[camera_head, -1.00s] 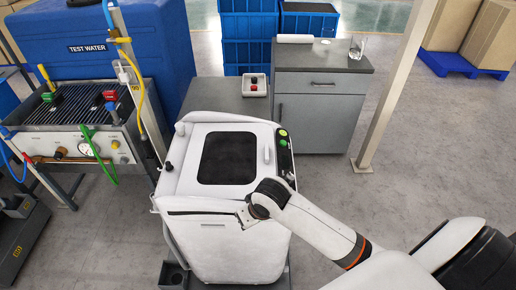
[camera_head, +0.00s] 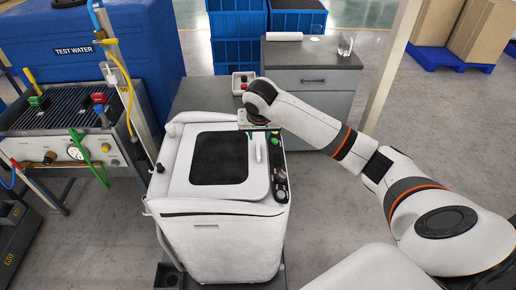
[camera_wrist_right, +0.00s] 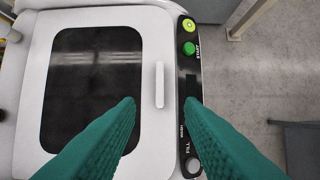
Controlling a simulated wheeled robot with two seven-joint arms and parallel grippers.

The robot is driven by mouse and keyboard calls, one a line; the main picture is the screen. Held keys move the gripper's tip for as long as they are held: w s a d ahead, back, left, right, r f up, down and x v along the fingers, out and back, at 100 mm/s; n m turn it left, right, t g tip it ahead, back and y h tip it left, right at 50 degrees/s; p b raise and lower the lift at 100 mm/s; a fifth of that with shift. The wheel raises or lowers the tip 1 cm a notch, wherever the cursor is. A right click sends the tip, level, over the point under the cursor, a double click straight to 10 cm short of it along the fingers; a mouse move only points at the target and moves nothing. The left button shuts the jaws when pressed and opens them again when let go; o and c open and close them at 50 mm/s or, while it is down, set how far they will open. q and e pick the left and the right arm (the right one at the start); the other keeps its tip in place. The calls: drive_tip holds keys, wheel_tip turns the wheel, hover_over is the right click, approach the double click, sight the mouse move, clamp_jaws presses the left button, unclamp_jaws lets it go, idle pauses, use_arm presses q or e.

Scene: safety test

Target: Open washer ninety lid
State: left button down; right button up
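The white washer (camera_head: 225,245) stands in the middle of the head view. Its lid (camera_head: 182,189) lies closed on top and has a dark window (camera_head: 219,158). A white bar handle (camera_head: 257,149) is at the lid's right side; it also shows in the right wrist view (camera_wrist_right: 159,84). My right gripper (camera_wrist_right: 160,100) is open, with two teal fingers apart and nothing between them that I can see held. It hovers over the lid's right side, with the handle in line with the finger gap. The height above the handle is hard to judge. My left gripper is not in view.
A control strip with a green button (camera_wrist_right: 188,48) and a knob (camera_wrist_right: 193,165) runs beside the lid. A grey cabinet (camera_head: 310,100) stands behind, with a red-and-black button box (camera_head: 243,82) nearby. A test bench (camera_head: 65,125) is at left. A post (camera_head: 390,60) stands at right.

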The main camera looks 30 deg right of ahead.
sight(258, 150)
drive_tip(key=p+x, duration=0.1)
drive_tip(key=x, duration=1)
drive_tip(key=shift+w+d+f, duration=0.15)
drive_tip(key=shift+f, duration=0.2)
drive_tip(key=shift+c, duration=0.5)
clamp_jaws()
